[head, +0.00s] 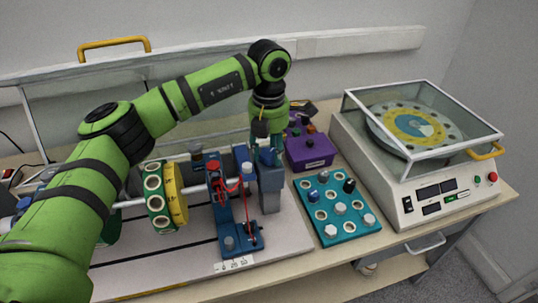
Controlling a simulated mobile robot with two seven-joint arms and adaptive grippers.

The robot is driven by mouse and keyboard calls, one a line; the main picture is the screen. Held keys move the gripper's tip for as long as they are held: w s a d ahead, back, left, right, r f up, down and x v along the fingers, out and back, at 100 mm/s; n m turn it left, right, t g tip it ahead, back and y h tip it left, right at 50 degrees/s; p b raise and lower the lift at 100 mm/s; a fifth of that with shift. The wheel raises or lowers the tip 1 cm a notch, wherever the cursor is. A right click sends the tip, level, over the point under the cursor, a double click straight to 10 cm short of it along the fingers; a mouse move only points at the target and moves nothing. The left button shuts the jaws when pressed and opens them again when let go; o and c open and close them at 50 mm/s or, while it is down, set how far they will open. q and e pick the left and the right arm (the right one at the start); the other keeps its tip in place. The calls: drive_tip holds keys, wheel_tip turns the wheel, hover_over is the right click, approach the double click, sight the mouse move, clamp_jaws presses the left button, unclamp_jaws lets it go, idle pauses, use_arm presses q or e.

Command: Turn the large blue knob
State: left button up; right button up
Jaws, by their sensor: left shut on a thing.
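My left arm reaches in from the left, and its left gripper (266,147) points down at the top of a grey-blue upright block (270,192) on the bench rig. The gripper is shut on the large blue knob (268,158) at the top of this block. The fingers and wrist hide much of the knob, so its turn angle cannot be told. My right gripper is not in view.
Left of the block stand a blue bracket (220,205) with red wires and a yellow-green ring wheel (172,194). To the right are a purple box (309,150), a teal tray (350,229) with several knobs, and a white machine (405,190) with a clear lid.

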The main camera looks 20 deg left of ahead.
sight(269, 153)
use_arm(q)
drive_tip(key=shift+s+f+m+b, duration=0.1)
drive_tip(key=shift+f+m+b, duration=0.25)
drive_tip(key=shift+m, duration=0.45)
drive_tip(key=shift+r, duration=0.15)
drive_tip(key=o, duration=1.1)
drive_tip(key=shift+o, duration=0.2)
drive_tip(key=shift+r, duration=0.1)
drive_tip(key=shift+r, duration=0.1)
wheel_tip(269, 153, up, 12)
